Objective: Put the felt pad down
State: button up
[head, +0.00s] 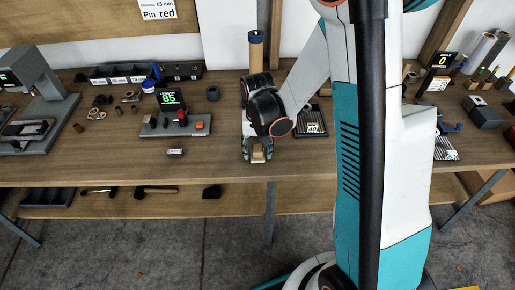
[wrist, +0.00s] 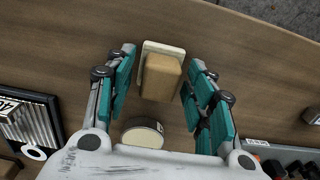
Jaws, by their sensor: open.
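The felt pad seems to be the tan block with a pale cream plate at one end (wrist: 162,78); it rests on the wooden bench near its front edge. It also shows in the head view (head: 258,156). My gripper (wrist: 162,58) is open, with one teal finger on each side of the block and a visible gap at both sides. In the head view my gripper (head: 257,152) points down at the bench, around the block.
A round cream-topped piece (wrist: 142,135) lies close to the block, near my palm. On the bench (head: 320,165), a grey fixture with a green 85 display (head: 172,100) stands left, and a dark ribbed tray (head: 318,129) right. Bare wood surrounds the block's front and left.

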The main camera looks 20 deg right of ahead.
notch_tip(320, 180, up, 12)
jog(key=f+p, duration=0.1)
jog(key=p, duration=0.3)
notch_tip(320, 180, up, 10)
jog(key=n+t, duration=0.1)
jog(key=t, duration=0.2)
send_over(258, 148)
jog(key=s, duration=0.5)
jog(key=s+r+n+t, duration=0.2)
jog(key=s+r+t, duration=0.2)
jog(key=s, duration=0.5)
jog(key=shift+s+r+n, duration=0.3)
jog(key=shift+s+r, duration=0.1)
jog(key=shift+r, duration=0.95)
jog(key=shift+o, duration=0.5)
jog(key=shift+a, duration=0.1)
